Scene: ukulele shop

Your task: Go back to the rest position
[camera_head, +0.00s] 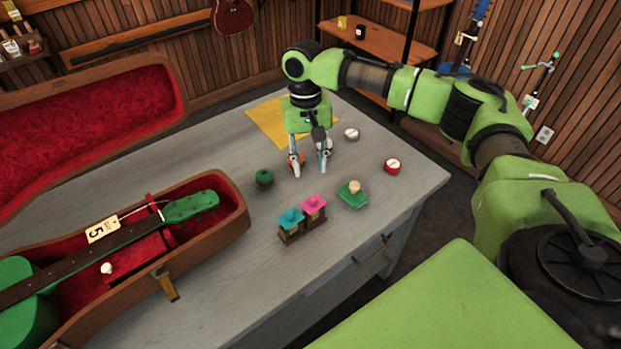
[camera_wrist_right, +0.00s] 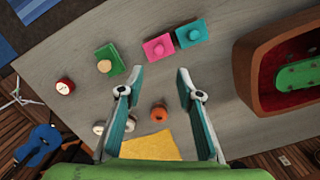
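My right gripper (camera_head: 309,170) points down over the grey table, and its two fingers stand apart. In the right wrist view the fingers (camera_wrist_right: 160,72) are spread with nothing held between the tips. A small round orange thing (camera_wrist_right: 159,113) lies between the fingers in that picture, lower down on the table. In the head view only some orange shows by the left finger. My right arm reaches in from the right side and bends down over the table. My left gripper is in neither view.
On the table (camera_head: 398,208) stand a teal block (camera_head: 290,217), pink block (camera_head: 314,204), green block with pale knob (camera_head: 352,195), red tin (camera_head: 392,166), white round piece (camera_head: 351,133) and dark green round piece (camera_head: 264,177). An open ukulele case (camera_head: 225,232) is left; a yellow cloth (camera_head: 262,122) lies behind.

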